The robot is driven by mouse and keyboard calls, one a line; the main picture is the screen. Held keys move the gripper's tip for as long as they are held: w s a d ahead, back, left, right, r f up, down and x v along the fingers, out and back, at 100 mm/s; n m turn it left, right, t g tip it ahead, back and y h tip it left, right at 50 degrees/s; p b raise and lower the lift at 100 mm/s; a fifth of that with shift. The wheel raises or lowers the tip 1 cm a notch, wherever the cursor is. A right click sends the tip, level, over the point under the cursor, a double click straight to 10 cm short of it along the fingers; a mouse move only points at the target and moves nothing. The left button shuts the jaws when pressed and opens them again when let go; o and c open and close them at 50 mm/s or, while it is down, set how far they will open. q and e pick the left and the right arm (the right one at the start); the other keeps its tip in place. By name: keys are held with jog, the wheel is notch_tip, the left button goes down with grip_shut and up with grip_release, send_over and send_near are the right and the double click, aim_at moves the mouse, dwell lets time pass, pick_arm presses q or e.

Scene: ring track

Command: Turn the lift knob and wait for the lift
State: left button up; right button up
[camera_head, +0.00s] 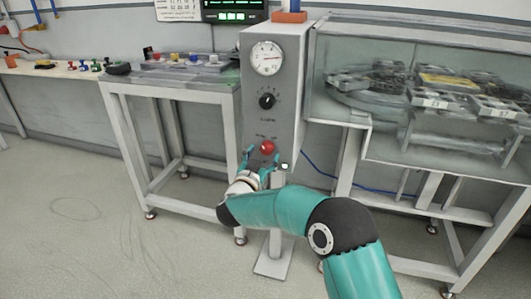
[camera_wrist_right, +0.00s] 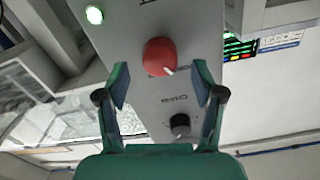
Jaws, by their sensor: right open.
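A grey control pillar (camera_head: 283,75) stands between a table and a glass case. Its front carries a red knob (camera_head: 267,147) low down and a black dial knob (camera_head: 267,100) above it. My right gripper (camera_head: 261,165) is open and empty, just below the red knob in the head view. In the right wrist view, the red knob (camera_wrist_right: 159,57) with a white mark lies between the lines of the two open fingers (camera_wrist_right: 160,85), apart from both. The black knob (camera_wrist_right: 180,125) also shows there. The labels are too blurred to tell which knob is the lift's. My left gripper is out of view.
A lit green lamp (camera_head: 284,166) sits below right of the red knob. A round gauge (camera_head: 267,58) tops the panel. The glass case (camera_head: 340,100) with ring track parts is at the right, a table (camera_head: 125,88) at the left. The floor at left is clear.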

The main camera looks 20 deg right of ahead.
aim_at(267, 148)
jog(key=shift+x, duration=1.4)
jog(key=shift+c, duration=0.2)
